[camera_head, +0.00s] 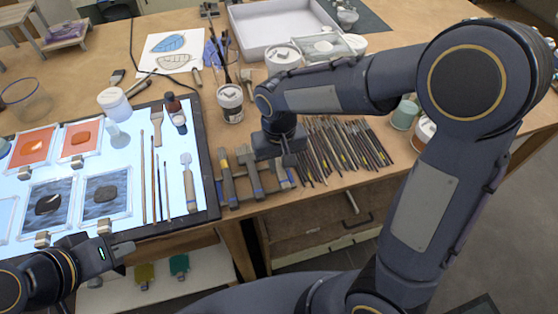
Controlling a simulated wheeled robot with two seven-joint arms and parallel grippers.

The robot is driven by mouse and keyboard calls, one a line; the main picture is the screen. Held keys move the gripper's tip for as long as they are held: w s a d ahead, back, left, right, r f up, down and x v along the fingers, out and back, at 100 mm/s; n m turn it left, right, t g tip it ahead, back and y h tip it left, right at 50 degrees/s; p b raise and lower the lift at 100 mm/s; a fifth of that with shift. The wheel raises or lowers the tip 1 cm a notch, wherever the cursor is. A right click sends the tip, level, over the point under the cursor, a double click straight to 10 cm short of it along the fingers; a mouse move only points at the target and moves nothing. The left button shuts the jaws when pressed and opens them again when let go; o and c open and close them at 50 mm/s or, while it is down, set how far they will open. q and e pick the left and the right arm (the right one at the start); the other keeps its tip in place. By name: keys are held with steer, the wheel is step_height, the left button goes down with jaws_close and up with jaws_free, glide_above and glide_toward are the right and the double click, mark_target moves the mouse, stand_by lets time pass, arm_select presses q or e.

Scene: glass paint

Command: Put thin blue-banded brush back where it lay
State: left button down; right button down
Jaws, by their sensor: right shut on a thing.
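My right gripper (288,160) points down over the tools near the table's front edge, between the wide brushes and the row of thin brushes. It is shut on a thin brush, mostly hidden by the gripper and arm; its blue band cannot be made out. The row of thin dark-handled brushes (340,148) lies just right of the gripper, side by side. Several wide flat brushes (226,178), some with blue bands, lie to its left. My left gripper (124,258) is open and empty, in front of the light panel's (205,205) near edge.
A jar (230,103) with tools, white pots (283,57) and a white tray (258,22) stand behind.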

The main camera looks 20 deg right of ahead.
steer(key=shift+f+b, duration=0.45)
steer(key=shift+f, duration=0.15)
stand_by(1.1)
steer(key=c, duration=1.2)
jaws_free()
steer(key=shift+r, duration=0.1)
step_height(320, 180, up, 8)
steer(key=shift+f, duration=0.25)
steer(key=shift+d+r, duration=0.1)
steer(key=shift+r, duration=0.05)
steer(key=s+d+m+t+y, duration=0.1)
steer(key=s+d, duration=0.3)
steer(key=s, duration=0.4)
steer(key=s+d+m+t+y, duration=0.1)
steer(key=s+d+t, duration=0.3)
steer(key=s, duration=0.4)
steer(key=shift+d+r+t+y, duration=0.15)
steer(key=shift+d+t+y, duration=0.25)
steer(key=shift+y, duration=0.5)
